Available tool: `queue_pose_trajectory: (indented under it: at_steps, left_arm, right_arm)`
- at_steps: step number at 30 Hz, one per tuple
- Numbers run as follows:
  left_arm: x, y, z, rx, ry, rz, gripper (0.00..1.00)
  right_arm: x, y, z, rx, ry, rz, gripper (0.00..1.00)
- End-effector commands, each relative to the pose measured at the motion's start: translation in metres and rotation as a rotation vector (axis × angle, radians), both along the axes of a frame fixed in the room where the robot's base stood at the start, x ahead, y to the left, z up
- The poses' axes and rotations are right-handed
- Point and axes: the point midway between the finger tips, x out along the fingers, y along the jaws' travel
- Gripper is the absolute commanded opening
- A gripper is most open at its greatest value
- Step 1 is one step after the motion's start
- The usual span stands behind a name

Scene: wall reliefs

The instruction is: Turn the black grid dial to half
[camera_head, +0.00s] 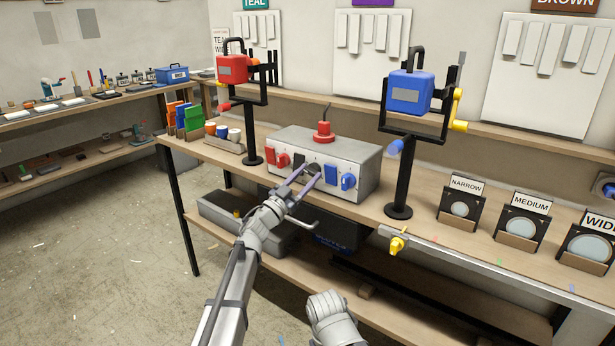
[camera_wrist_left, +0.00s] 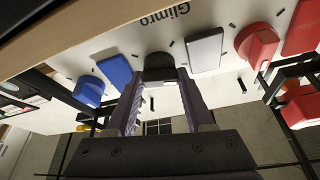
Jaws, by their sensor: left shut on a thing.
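The black grid dial (camera_head: 314,168) is on the front of a grey metal box (camera_head: 345,160), between a dark rectangular plate and a blue rectangular plate. It also shows in the left wrist view (camera_wrist_left: 159,64), where the picture is upside down. My left gripper (camera_head: 309,176) is at the box front, its two purple-grey fingers closed on the sides of the dial. In the left wrist view the gripper (camera_wrist_left: 160,78) has a finger on each side of the dial. The fingers hide part of the dial, and I cannot read its setting. My right gripper is not in view.
A red dial (camera_head: 283,160) and a blue dial (camera_head: 348,181) flank the black one on the same box. A red button (camera_head: 323,131) stands on top. Posts with a red lantern (camera_head: 232,70) and a blue lantern (camera_head: 409,92) stand on either side of the box.

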Motion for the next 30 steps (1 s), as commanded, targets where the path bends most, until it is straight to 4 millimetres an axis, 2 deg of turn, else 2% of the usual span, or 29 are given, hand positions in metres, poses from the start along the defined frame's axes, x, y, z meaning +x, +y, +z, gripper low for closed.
queue_pose_trajectory:
  at_steps: [14,30]
  left_arm:
    - [0.004,0.003,0.006,0.361,-0.266,-0.001,0.0]
    - [0.004,0.004,0.009,0.767,-0.562,-0.001,0.0]
  right_arm:
    - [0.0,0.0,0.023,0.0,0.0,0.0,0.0]
    - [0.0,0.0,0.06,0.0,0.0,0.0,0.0]
